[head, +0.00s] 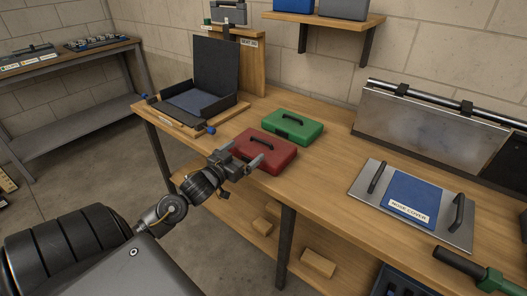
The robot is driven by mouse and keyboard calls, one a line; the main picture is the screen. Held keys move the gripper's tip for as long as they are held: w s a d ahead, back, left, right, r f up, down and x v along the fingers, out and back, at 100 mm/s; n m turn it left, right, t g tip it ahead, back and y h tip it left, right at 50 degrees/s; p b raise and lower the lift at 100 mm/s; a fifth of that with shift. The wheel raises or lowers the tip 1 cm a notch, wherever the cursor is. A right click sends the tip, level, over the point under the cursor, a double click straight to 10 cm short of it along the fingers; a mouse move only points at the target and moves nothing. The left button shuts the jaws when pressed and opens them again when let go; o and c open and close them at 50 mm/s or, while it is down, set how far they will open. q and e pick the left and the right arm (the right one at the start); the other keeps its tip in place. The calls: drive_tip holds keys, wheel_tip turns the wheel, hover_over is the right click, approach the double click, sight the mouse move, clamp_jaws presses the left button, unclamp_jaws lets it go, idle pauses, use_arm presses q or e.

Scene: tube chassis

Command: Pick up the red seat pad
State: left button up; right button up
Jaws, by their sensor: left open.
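The red seat pad (268,152) is a flat red block with a dark handle on top. It lies on the wooden bench near its front edge, in the middle of the head view. My left gripper (243,155) is open and empty at the pad's front left side. It covers part of the pad's near edge, and I cannot tell whether it touches the pad. My right gripper is not in view.
A green pad (296,122) with a dark handle lies just behind the red one. A black open fixture (213,112) with a blue base stands to the left. A plate with a blue panel (402,192) and two handles lies to the right, near a green-and-black tool (488,278).

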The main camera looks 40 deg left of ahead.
sight(260, 142)
use_arm(q)
drive_tip(key=shift+w, duration=1.4)
drive_tip(key=w, duration=0.3)
drive_tip(key=shift+w+f, duration=0.3)
drive_tip(key=shift+w, duration=0.35)
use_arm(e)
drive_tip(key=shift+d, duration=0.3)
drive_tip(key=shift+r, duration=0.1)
